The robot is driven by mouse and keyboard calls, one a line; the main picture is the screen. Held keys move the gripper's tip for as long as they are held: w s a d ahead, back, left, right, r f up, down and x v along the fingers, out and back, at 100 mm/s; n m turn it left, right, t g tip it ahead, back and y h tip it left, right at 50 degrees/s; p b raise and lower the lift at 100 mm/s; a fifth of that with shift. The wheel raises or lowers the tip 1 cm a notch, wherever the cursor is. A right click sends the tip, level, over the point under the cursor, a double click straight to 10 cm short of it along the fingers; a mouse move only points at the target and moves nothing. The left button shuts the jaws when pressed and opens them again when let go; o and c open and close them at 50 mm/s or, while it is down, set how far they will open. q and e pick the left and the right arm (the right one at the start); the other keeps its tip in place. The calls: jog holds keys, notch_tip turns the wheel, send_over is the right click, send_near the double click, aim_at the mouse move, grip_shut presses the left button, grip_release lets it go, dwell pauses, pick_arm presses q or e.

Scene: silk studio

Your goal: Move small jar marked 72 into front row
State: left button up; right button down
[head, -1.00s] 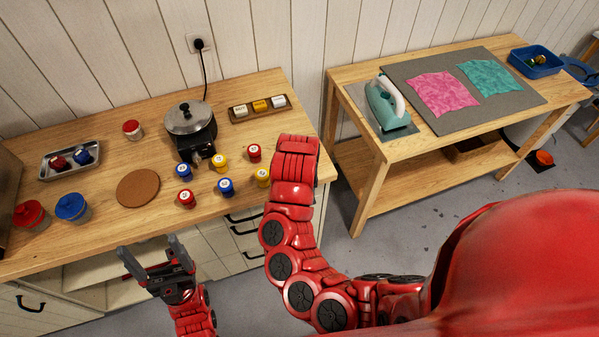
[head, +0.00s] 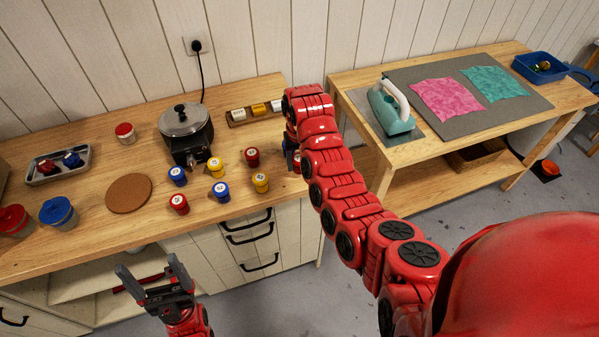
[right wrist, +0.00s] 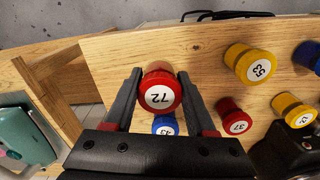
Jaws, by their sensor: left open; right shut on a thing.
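The red-lidded jar marked 72 (right wrist: 160,91) is between the fingers of my right gripper (right wrist: 159,77), which is shut on it. In the right wrist view it is over the wooden counter near the edge, roughly level with yellow jar 53 (right wrist: 250,66). I cannot tell whether its base touches the wood. A blue jar (right wrist: 165,125) sits behind it, partly hidden. The front row also has a blue jar (head: 222,191) and a red jar (head: 179,204). In the head view my right arm hides most of the held jar. My left gripper (head: 147,268) is open and empty before the cabinets.
Behind are red jar 37 (right wrist: 235,121), a yellow jar (head: 216,167) and a blue jar (head: 177,176). A lidded pot on a cooker (head: 187,130), a cork mat (head: 129,194) and a metal tray (head: 40,178) stand further left. The ironing table (head: 450,150) is at right.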

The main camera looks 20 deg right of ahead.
aim_at(299, 170)
notch_tip(299, 170, down, 2)
jog(key=shift+s+f+p, duration=0.1)
jog(key=shift+f+p, duration=0.15)
jog(key=shift+p, duration=0.8)
jog(key=shift+f, duration=0.3)
jog(key=shift+f, duration=0.1)
jog(key=shift+c, duration=1.1)
grip_release()
